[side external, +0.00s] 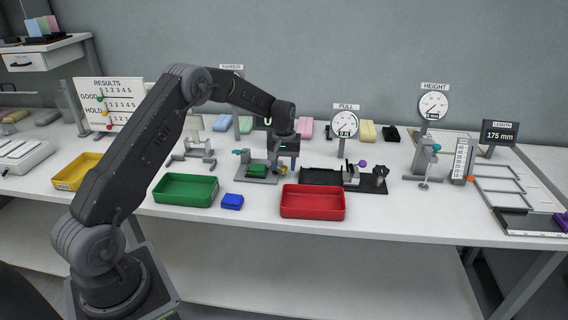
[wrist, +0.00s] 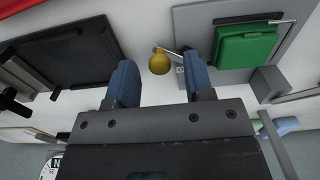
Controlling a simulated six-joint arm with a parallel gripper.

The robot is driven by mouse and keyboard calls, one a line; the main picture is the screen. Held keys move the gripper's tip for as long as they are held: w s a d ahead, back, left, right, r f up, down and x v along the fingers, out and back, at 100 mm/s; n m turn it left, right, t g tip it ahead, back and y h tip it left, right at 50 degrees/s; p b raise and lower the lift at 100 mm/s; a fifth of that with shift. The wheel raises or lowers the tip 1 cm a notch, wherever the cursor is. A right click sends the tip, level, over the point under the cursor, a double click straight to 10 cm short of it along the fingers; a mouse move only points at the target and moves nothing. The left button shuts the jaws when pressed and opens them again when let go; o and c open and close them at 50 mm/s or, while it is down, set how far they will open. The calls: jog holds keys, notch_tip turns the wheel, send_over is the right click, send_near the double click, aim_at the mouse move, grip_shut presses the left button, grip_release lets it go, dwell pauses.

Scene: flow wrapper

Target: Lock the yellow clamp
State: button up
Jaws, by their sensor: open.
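The yellow clamp shows as a yellow ball knob (wrist: 159,62) on a thin metal lever, beside a grey fixture plate (wrist: 192,22). My gripper (wrist: 161,58) is open, with its two blue fingers on either side of the knob in the picture and a gap to each. I cannot tell whether the knob lies at fingertip depth.
A dark fixture (side external: 322,177) with a purple knob (side external: 363,163) stands just right of my gripper. A red tray (side external: 312,202), a green tray (side external: 186,190) and a blue block (side external: 232,202) lie in front. The pull gauge (side external: 345,124) stands behind.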

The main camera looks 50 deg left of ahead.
grip_shut()
dwell(0.4)
jog(key=shift+s+m, duration=0.15)
jog(key=shift+m, duration=0.15)
jog(key=s+m, duration=0.1)
jog(key=m, duration=0.1)
jog(key=s+m, duration=0.1)
jog(key=m, duration=0.2)
jog(key=s+m, duration=0.1)
jog(key=m, duration=0.1)
jog(key=shift+s+a+m, duration=0.15)
jog(key=shift+a+m, duration=0.15)
jog(key=shift+s+a+m, duration=0.2)
jog(key=shift+m, duration=0.4)
jog(key=shift+s+a+m, duration=0.15)
jog(key=shift+s+m, duration=0.05)
jog(key=shift+m, duration=0.4)
